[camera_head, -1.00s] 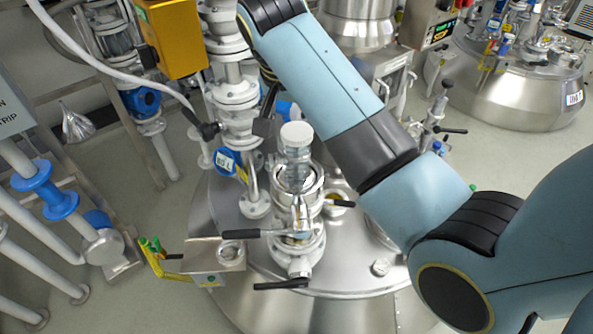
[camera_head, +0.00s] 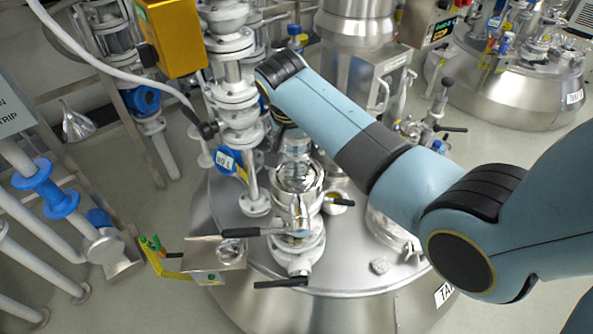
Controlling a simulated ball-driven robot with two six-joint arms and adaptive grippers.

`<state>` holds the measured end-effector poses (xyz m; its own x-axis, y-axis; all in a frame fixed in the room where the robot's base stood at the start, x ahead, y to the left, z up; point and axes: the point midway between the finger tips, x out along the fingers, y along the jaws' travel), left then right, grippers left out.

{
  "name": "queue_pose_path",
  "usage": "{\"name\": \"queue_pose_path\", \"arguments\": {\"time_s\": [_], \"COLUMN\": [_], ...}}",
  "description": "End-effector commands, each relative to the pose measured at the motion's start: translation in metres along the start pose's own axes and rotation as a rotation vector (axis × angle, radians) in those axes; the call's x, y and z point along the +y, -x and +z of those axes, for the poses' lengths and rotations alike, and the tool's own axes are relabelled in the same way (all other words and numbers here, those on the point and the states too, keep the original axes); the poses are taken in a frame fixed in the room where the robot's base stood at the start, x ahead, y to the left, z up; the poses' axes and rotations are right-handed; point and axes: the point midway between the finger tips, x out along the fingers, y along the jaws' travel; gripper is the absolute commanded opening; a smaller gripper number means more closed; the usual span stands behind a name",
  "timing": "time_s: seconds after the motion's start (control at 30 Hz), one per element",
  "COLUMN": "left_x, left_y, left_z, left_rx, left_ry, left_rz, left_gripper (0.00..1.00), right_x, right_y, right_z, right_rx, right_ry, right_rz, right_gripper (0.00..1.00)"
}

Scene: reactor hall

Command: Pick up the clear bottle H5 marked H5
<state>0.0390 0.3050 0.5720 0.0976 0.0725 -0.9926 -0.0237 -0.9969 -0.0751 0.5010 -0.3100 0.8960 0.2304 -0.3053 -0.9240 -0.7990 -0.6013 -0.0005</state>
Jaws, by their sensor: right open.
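A clear bottle (camera_head: 294,152) stands upright on the fitting at the top of the steel vessel (camera_head: 345,255). Its cap is hidden now behind the end of my right arm, and no H5 mark can be read. My right arm reaches in from the right, and its wrist is bent down over the bottle. My right gripper (camera_head: 290,129) is mostly hidden under the wrist, at the top of the bottle. It is open; I cannot tell whether its fingers touch the bottle. My left gripper is not in view.
A valve pipe (camera_head: 232,80) with a blue tag rises close left of the bottle. Black-handled levers (camera_head: 265,232) stick out below it. A small metal tray (camera_head: 222,262) with a yellow-green part sits at the vessel's left. Another vessel (camera_head: 515,85) stands at the back right.

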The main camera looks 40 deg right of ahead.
Motion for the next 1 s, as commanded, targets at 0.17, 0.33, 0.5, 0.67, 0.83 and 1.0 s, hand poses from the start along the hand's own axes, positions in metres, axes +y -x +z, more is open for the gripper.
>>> {"name": "queue_pose_path", "arguments": {"time_s": [0.17, 0.33, 0.5, 0.67, 0.83, 1.0], "left_x": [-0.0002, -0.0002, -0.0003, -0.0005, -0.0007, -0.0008], "left_y": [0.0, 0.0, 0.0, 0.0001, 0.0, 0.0], "left_z": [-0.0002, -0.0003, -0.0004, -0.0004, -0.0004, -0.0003], "left_rx": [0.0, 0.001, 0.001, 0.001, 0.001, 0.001], "left_ry": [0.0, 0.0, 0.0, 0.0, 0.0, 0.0], "left_rz": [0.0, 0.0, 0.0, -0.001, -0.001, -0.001], "left_gripper": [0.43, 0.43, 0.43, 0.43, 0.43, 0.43], "right_x": [0.0001, 0.0002, 0.0002, 0.0001, -0.0003, -0.0003], "right_y": [0.0003, 0.0003, 0.0004, 0.0005, 0.0008, 0.0008], "right_z": [0.0001, 0.0001, 0.0001, 0.0, -0.0004, -0.0003], "right_rx": [0.0, 0.0, 0.0, 0.0, 0.001, 0.001], "right_ry": [0.0, 0.001, 0.001, 0.001, 0.0, 0.0], "right_rz": [0.0, 0.001, 0.001, 0.0, -0.001, -0.001], "right_gripper": [0.66, 0.44, 0.22, 0.01, 0.0, 0.0]}}
